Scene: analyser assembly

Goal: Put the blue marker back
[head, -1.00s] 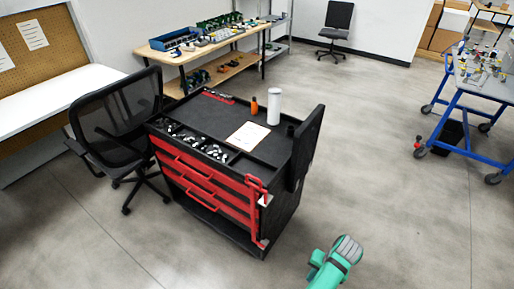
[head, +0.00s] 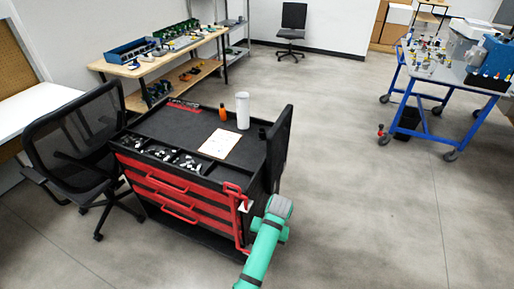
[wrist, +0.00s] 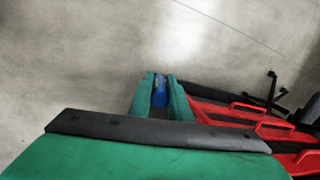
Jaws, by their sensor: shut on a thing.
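My gripper (wrist: 160,92) shows in the wrist view as two green fingers shut on the blue marker (wrist: 160,96). Only a short blue part of the marker shows between the fingers; the rest is hidden. In the head view my green arm is at the lower middle, by the right front corner of the tool cart (head: 176,216). The fingers and the marker cannot be made out in the head view.
The black-topped cart with red drawers carries a white cylinder (head: 242,110), an orange bottle (head: 222,111), a paper sheet (head: 219,145) and small parts in trays. A black mesh chair (head: 75,140) stands at its left. A blue-framed bench (head: 446,80) is at right. Floor between is clear.

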